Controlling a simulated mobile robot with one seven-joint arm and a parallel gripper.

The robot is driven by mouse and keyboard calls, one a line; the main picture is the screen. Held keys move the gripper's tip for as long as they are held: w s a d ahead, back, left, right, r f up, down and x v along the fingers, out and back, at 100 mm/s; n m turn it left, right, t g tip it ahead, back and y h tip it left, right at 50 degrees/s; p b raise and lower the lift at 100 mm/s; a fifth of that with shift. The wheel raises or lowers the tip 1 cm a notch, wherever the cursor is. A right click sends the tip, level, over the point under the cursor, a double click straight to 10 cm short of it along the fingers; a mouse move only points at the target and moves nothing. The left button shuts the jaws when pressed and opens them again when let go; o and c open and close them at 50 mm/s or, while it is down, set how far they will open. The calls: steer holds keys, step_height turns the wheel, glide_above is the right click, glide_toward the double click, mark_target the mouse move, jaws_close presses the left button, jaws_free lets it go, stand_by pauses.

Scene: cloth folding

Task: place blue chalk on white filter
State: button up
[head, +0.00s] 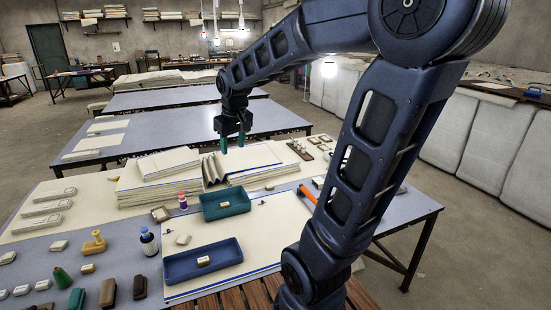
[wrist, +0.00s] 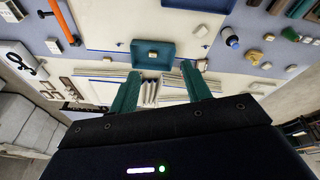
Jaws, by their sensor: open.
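A tiny blue piece (head: 262,202), perhaps the blue chalk, lies on the cream sheet just right of the teal tray; it also shows in the wrist view (wrist: 119,44). A small whitish block (head: 183,239) lies left of the trays and shows in the wrist view (wrist: 200,30). I cannot tell whether it is the white filter. My gripper (head: 233,143) is open and empty, high above the back of the table, over the folded cloths. Its teal fingers (wrist: 158,75) are spread apart in the wrist view, pointing towards the teal tray.
The teal tray (head: 226,212) and blue tray (head: 180,273) stand on the cream sheet. Folded cloth stacks (head: 158,183) lie behind them. A dark bottle (head: 149,241), a yellow object (head: 95,242) and several blocks stand at left. An orange tool (head: 307,195) lies at right.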

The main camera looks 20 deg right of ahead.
steer(key=s+d+m, duration=0.2)
steer(key=s+d, duration=0.2)
steer(key=s, duration=0.3)
steer(key=s+d+m+t, duration=0.1)
steer(key=s+d+m, duration=0.1)
steer(key=s+d, duration=0.2)
steer(key=shift+s+d, duration=0.25)
steer(key=shift+s, duration=1.45)
steer(key=shift+f, duration=0.1)
